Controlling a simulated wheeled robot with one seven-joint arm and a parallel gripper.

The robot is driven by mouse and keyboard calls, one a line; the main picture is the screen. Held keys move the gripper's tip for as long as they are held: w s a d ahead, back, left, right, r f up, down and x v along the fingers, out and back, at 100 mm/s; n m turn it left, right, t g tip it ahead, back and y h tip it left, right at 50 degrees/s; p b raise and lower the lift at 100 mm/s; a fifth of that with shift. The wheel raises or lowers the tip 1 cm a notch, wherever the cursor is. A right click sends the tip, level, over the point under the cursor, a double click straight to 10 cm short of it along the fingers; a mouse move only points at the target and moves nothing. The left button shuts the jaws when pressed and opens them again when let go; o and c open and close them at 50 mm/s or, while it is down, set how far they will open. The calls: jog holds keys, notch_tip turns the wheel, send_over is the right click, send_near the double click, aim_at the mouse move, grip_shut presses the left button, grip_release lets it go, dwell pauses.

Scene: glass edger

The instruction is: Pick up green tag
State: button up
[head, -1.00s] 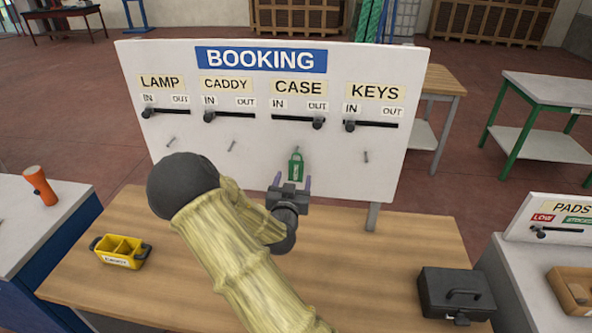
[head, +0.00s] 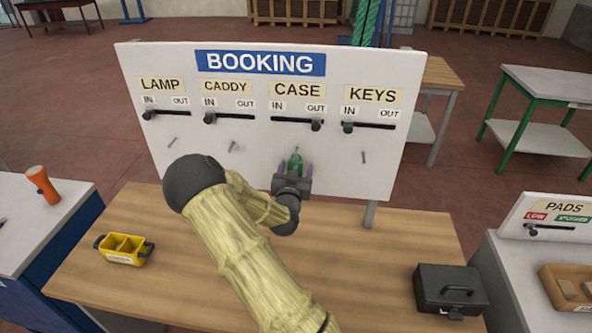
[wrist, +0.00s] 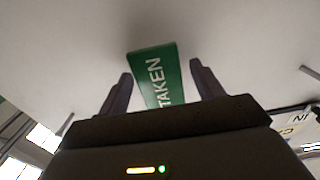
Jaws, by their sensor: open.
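The green tag (head: 296,161) hangs on the white booking board below the CASE slider, at a peg. In the wrist view the tag (wrist: 154,78) shows the word TAKEN and stands between the two fingers. My gripper (head: 293,172) is in front of the board with its fingers pointing at it. The gripper also shows in the wrist view (wrist: 160,84), open, with a gap between each finger and the tag. The tag's lower part is hidden behind the gripper body in both views.
The booking board (head: 220,175) has sliders and bare pegs for LAMP, CADDY and KEYS. The wooden bench (head: 370,270) below holds a yellow caddy (head: 123,250) at left and a black case (head: 451,290) at right. An orange lamp (head: 42,185) stands on the left counter.

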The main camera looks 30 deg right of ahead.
jog(key=shift+r, duration=0.1)
jog(key=c, duration=0.5)
jog(key=shift+a, duration=0.2)
jog(key=c, duration=0.6)
jog(key=shift+s, duration=0.1)
jog(key=shift+c, duration=0.2)
jog(key=shift+d+r+b, duration=0.1)
jog(key=shift+d+b, duration=0.05)
jog(key=shift+b, duration=0.75)
jog(key=b+v, duration=1.8)
jog(key=shift+r+b, duration=0.15)
jog(key=shift+b, duration=0.2)
